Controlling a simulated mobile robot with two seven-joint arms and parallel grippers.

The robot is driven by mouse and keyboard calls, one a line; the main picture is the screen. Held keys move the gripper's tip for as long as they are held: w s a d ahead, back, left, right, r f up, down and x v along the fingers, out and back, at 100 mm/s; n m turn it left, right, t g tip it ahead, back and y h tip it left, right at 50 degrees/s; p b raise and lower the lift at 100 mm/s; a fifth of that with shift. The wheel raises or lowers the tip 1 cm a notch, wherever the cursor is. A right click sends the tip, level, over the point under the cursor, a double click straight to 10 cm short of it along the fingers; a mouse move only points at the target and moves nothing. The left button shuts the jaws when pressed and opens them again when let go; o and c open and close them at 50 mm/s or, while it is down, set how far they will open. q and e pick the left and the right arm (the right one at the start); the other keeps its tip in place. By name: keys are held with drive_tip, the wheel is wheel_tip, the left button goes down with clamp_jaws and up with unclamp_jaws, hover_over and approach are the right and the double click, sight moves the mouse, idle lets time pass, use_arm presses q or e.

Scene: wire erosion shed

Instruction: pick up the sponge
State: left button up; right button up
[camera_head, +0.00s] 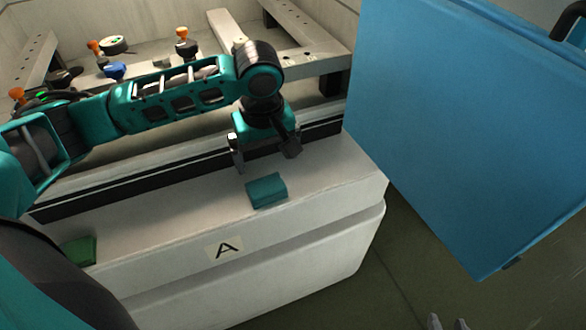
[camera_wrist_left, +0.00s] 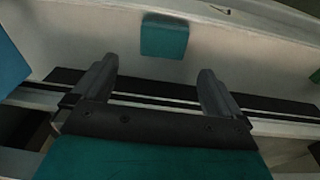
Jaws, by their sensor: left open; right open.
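A teal block that looks like the sponge (camera_head: 267,190) lies on the pale front ledge, above the letter A label. My left gripper (camera_head: 264,158) is open and empty just behind it, pointing down. In the left wrist view the sponge (camera_wrist_left: 164,36) sits beyond the fingertips of the gripper (camera_wrist_left: 157,70), roughly centred between them and apart from both. My right gripper (camera_head: 448,323) shows only its fingertips at the bottom edge, apart and empty over the floor.
A darker green block (camera_head: 80,251) lies at the ledge's left end, partly hidden by my arm. A large blue panel (camera_head: 460,130) stands to the right of the ledge. Several orange- and blue-knobbed fixtures (camera_head: 115,71) stand behind. The ledge around the sponge is clear.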

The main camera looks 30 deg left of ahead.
use_arm(q)
drive_tip(key=b, duration=0.2)
hover_over(266, 185)
drive_tip(key=f, duration=0.6)
drive_tip(key=shift+s+d+f, duration=0.15)
drive_tip(key=shift+d+f, duration=0.05)
drive_tip(key=shift+f, duration=0.2)
drive_tip(key=f, duration=0.2)
drive_tip(key=f+b, duration=0.1)
drive_tip(key=f, duration=0.2)
drive_tip(key=shift+a, duration=0.2)
drive_tip(key=shift+f, duration=0.2)
drive_tip(key=c, duration=0.6)
